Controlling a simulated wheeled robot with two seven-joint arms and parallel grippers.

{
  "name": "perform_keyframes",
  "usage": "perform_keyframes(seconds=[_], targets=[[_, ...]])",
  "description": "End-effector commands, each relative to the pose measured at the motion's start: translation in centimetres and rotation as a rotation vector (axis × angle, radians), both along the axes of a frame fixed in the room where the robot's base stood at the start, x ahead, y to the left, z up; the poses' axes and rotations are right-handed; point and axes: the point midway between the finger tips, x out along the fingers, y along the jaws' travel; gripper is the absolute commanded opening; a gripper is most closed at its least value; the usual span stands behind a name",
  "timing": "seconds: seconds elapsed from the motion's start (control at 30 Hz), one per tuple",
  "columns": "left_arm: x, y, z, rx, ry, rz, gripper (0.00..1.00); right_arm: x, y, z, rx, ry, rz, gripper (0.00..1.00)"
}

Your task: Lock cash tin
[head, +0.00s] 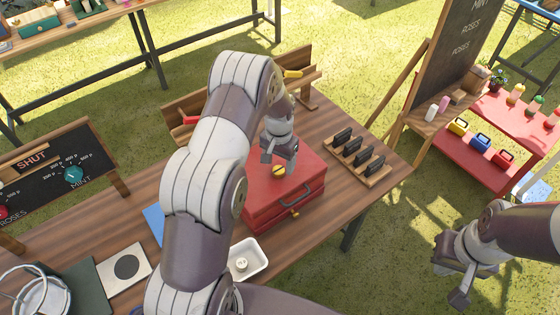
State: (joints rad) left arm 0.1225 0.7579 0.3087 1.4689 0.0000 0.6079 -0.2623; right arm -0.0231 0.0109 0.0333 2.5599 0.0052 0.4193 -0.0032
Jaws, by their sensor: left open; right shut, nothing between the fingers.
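The red cash tin (288,205) stands on the wooden table with its lid down. It has a dark handle and a small yellow piece at its front. A round yellow piece (279,171) sits on the lid. My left gripper (279,160) is open just above the lid, close to this round piece; I cannot tell whether it touches it. My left arm hides the tin's left side. My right gripper (453,284) is shut and empty, out over the grass at the lower right.
A wooden rack with several black clips (358,155) stands right of the tin. A white dish (247,259) holding a small round item is in front of it. A wooden rack behind holds red and yellow-handled tools. A chalkboard (452,50) and red shelf (477,160) stand at the right.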

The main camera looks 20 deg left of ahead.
Motion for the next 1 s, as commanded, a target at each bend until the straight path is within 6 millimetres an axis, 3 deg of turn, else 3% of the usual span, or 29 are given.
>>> perform_keyframes(seconds=[0.2,0.5,0.53,0.7,1.0], targets=[[0.0,0.0,-2.4,0.000,-0.001,0.001,0.68,0.0,0.0,0.9,0.000,0.000,0.000,0.00],[0.0,0.0,-2.8,0.001,-0.002,0.001,0.68,0.0,0.0,0.8,0.000,0.000,0.000,0.00],[0.0,0.0,-2.8,0.001,-0.002,0.001,0.64,0.0,0.0,0.8,0.000,0.000,0.000,0.00],[0.0,0.0,-2.8,0.001,-0.002,0.001,0.11,0.0,0.0,0.8,0.000,0.000,0.000,0.00],[0.0,0.0,-2.8,0.001,-0.002,0.027,0.11,0.0,0.0,0.6,0.000,0.000,0.000,0.00]])
